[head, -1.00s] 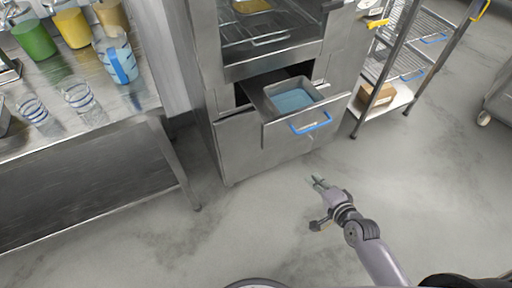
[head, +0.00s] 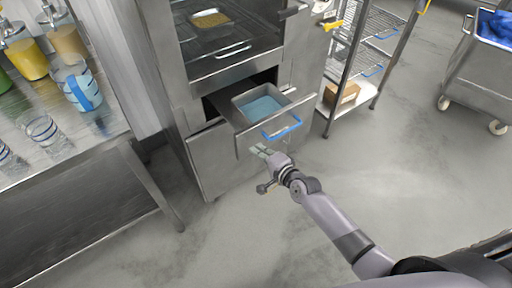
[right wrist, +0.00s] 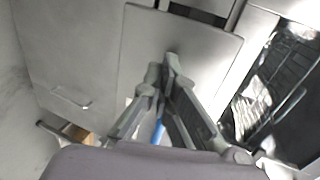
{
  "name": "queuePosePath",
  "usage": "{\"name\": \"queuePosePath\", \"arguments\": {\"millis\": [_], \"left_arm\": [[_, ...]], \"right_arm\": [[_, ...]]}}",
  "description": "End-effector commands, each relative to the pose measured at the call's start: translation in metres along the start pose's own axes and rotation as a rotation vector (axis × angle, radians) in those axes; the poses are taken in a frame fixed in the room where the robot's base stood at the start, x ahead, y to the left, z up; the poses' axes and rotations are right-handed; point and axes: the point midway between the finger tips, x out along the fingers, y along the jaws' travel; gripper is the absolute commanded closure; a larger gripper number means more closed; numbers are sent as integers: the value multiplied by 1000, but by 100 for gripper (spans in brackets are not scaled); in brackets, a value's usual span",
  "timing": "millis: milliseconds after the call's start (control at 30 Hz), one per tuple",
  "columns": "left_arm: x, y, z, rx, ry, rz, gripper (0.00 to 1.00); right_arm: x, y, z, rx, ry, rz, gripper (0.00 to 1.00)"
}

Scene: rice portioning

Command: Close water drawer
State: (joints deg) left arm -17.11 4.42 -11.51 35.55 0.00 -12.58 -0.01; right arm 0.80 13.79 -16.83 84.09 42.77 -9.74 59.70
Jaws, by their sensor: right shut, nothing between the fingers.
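The water drawer (head: 300,113) is pulled out of the lower part of the steel oven cabinet. It has a blue handle (head: 282,128) on its front and a grey tray of blue water (head: 262,106) inside. My right gripper (head: 260,150) is shut and empty, just in front of the lower left part of the drawer front. In the right wrist view the gripper (right wrist: 162,65) points at the grey drawer front (right wrist: 205,42); I cannot tell whether it touches. A bit of the blue handle (right wrist: 158,131) shows between the fingers. My left gripper is not in view.
A steel table (head: 112,128) with glasses, a pitcher and drink dispensers stands at the left. A wire rack (head: 362,65) with a cardboard box (head: 341,94) stands right of the cabinet. A wheeled cart (head: 470,75) is at the far right. The floor in front is clear.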

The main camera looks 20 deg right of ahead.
Motion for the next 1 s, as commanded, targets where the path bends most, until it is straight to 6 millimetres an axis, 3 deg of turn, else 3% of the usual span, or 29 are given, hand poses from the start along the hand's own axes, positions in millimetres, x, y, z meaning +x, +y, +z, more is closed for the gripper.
{"name": "queuePosePath", "arguments": {"millis": [200,667,867,1000], "left_arm": [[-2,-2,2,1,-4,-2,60],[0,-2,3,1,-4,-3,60],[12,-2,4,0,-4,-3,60],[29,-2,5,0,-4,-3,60]], "right_arm": [[15,-4,0,0,-1,2,100],[19,-5,0,0,0,0,100],[46,-12,1,1,-1,-3,100],[82,-21,1,2,-1,-4,100]]}}
